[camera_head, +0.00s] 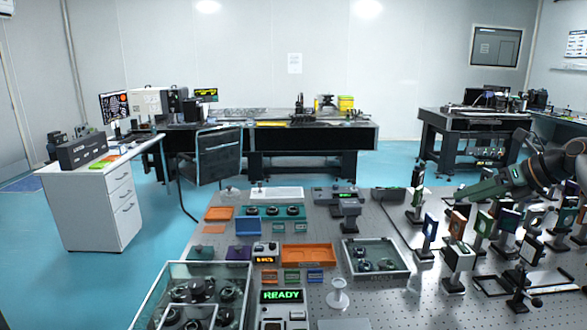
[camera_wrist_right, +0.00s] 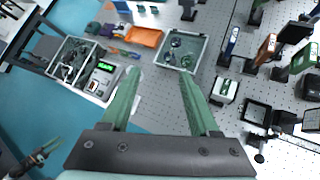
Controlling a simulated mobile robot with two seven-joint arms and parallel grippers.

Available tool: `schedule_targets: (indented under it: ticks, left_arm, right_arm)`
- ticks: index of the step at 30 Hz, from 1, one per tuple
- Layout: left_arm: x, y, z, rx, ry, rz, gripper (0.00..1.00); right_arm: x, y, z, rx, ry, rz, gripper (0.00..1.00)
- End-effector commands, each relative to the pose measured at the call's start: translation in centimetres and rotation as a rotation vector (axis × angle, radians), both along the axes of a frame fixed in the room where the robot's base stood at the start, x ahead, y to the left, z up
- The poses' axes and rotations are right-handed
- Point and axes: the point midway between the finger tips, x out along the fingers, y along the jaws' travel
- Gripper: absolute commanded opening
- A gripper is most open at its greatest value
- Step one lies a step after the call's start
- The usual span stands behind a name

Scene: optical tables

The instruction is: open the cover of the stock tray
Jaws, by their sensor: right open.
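A grey-rimmed square tray (camera_head: 402,272) holds several dark round parts on the table, right of an orange tray; it also shows in the right wrist view (camera_wrist_right: 163,62). A larger clear-walled box (camera_head: 150,292) with round parts stands at the lower left, also in the wrist view (camera_wrist_right: 50,65). I cannot tell for sure which is the stock tray or how its cover lies. My right gripper (camera_head: 458,192) is above the optics at right; in its wrist view the green fingers (camera_wrist_right: 159,74) are apart and empty. A dark, green-tipped part, likely my left gripper (camera_wrist_right: 38,156), shows small.
The READY device (camera_head: 283,297) stands beside the clear-walled box. An orange tray (camera_head: 308,254) lies behind. A white round stand (camera_head: 338,297) is in front of the grey-rimmed tray. Many upright optic mounts (camera_head: 458,258) crowd the table's right side.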

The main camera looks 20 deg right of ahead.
Motion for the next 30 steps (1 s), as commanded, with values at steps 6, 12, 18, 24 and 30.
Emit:
schedule_targets:
  ticks: [6, 12, 18, 24, 30]
  left_arm:
    - [0.4, 0.0, 0.2, 0.000, -0.009, 0.001, 0.50]
    - [0.4, 0.0, 0.2, 0.000, -0.009, 0.001, 0.50]
    - [0.2, 0.0, 0.2, 0.000, -0.006, 0.000, 0.50]
    - [0.2, 0.0, 0.1, 0.000, -0.005, 0.001, 0.50]
    - [0.2, 0.0, 0.1, 0.000, -0.004, 0.001, 0.50]
  right_arm:
    - [5.0, 10.8, -5.8, 0.189, -0.042, 0.128, 0.62]
    - [6.4, 22.8, -12.4, 0.536, -0.048, 0.177, 0.62]
    - [4.4, 31.5, -18.4, 0.959, 0.016, 0.073, 0.62]
    - [0.7, 36.1, -24.5, 1.377, 0.140, -0.195, 0.62]
    - [-4.6, 37.6, -31.3, 1.720, 0.301, -0.594, 0.62]
